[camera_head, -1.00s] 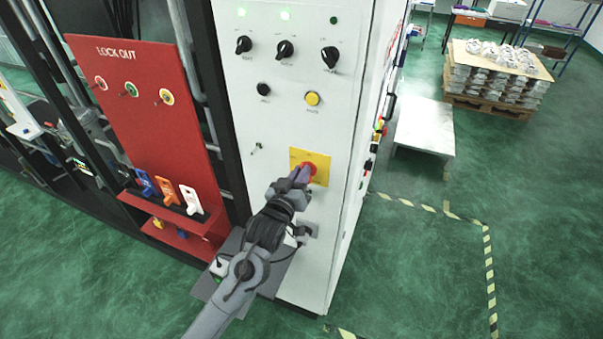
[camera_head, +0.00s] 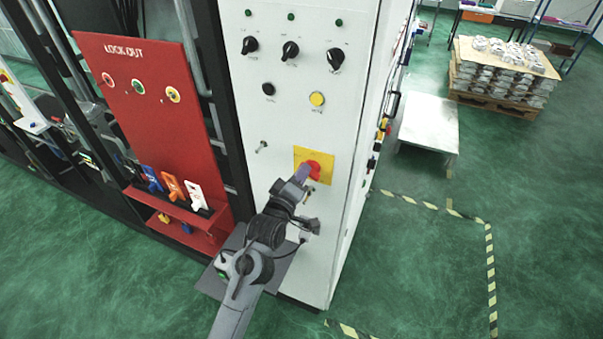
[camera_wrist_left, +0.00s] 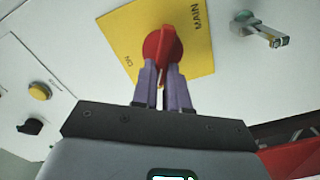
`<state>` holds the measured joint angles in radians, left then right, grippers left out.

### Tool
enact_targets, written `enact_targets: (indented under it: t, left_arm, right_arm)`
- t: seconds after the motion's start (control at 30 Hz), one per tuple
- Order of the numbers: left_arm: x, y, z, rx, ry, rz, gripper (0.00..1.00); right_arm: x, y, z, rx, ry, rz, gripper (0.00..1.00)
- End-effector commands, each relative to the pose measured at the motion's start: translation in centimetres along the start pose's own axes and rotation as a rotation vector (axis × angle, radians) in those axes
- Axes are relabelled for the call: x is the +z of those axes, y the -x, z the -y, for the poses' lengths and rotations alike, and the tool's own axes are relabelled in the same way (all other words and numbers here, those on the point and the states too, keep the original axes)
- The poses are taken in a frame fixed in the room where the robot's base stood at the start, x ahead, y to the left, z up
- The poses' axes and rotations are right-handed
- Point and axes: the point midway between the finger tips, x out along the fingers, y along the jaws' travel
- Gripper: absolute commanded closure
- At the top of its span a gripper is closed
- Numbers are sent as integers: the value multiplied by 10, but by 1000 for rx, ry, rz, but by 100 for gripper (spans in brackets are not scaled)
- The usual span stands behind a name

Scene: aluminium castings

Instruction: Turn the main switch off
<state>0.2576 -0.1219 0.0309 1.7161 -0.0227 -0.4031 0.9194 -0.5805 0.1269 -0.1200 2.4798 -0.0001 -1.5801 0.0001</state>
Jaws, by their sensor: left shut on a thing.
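The main switch is a red rotary handle (camera_head: 314,169) on a yellow plate (camera_head: 326,160), low on the front of the white cabinet. It also shows in the left wrist view as a red handle (camera_wrist_left: 163,42) on the yellow plate (camera_wrist_left: 196,61), with the words "MAIN" and "ON" readable. My left gripper (camera_head: 303,172) reaches up to it from below. In the left wrist view its two purple-grey fingers (camera_wrist_left: 163,76) are shut on the red handle, one on each side. The fingers partly cover the handle's lower end. My right gripper is not in view.
The white cabinet (camera_head: 285,110) carries dark knobs and a yellow button (camera_head: 317,99). A red lockout board (camera_head: 150,100) with padlocks stands to the left. A low metal platform (camera_head: 428,123) and a pallet of castings (camera_head: 500,75) stand right on the green floor.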

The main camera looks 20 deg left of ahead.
Motion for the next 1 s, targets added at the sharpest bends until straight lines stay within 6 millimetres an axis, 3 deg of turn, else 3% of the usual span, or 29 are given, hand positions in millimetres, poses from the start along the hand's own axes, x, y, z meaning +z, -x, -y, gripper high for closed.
enact_targets:
  t: [0.53,0.57,0.7,1.0]
  left_arm:
    - [0,0,1,-2,28,1,100]
    - [0,0,1,-2,28,1,83]
    - [0,0,1,-2,27,1,62]
    - [0,0,1,-1,26,0,61]
  right_arm:
    - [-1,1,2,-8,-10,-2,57]
    - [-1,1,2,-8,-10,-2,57]
    - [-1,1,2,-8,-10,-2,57]
    - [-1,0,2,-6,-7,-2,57]
